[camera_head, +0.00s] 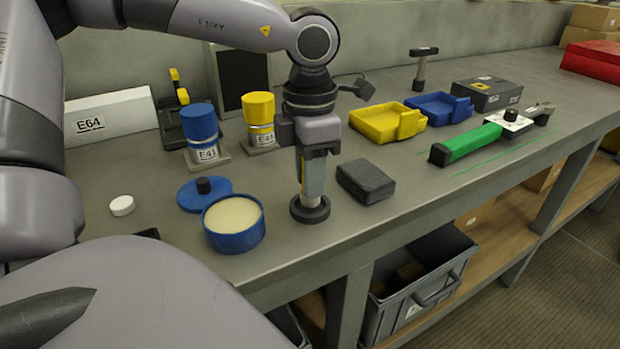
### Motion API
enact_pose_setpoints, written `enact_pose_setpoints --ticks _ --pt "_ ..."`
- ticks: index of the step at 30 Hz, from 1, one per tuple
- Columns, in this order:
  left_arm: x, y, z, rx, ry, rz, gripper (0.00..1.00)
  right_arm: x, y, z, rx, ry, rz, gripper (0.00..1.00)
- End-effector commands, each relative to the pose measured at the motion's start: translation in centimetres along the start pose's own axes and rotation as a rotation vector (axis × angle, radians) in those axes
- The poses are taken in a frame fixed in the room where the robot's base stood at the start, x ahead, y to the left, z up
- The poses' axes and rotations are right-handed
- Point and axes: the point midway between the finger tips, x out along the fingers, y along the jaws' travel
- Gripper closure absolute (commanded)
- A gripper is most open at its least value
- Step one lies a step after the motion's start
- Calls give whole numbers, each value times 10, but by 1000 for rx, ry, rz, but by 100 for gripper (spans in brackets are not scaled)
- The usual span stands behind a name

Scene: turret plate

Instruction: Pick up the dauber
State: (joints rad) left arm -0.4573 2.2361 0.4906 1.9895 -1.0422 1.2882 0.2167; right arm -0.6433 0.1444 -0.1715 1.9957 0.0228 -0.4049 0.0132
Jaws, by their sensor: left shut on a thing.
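The dauber (310,209) appears as a dark round disc at the foot of my left gripper, on or just above the workbench; I cannot tell if it touches. My left gripper (312,178) points straight down and is shut on the dauber's upper part, which its fingers largely hide. My right gripper is not in view.
An open blue tin of cream paste (233,228) stands just left of the dauber, its blue lid (190,196) behind. A dark grey block (366,182) lies close on the right. Yellow (375,130) and blue trays (425,113) stand behind. The bench front (400,215) is clear.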

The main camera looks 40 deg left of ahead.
Motion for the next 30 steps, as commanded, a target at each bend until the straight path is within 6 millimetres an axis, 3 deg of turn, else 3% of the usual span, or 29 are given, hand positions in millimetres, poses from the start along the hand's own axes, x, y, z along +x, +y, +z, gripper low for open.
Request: enact_pose_setpoints --ticks 5,18,24,30 --pt "-33 0 1 -1 -6 4 100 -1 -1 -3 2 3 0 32" --pt "-153 0 1 -1 -2 4 100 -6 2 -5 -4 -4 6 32" --pt "-181 -1 0 2 0 2 100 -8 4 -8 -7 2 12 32" --pt "-189 -1 0 3 1 1 100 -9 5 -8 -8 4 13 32"
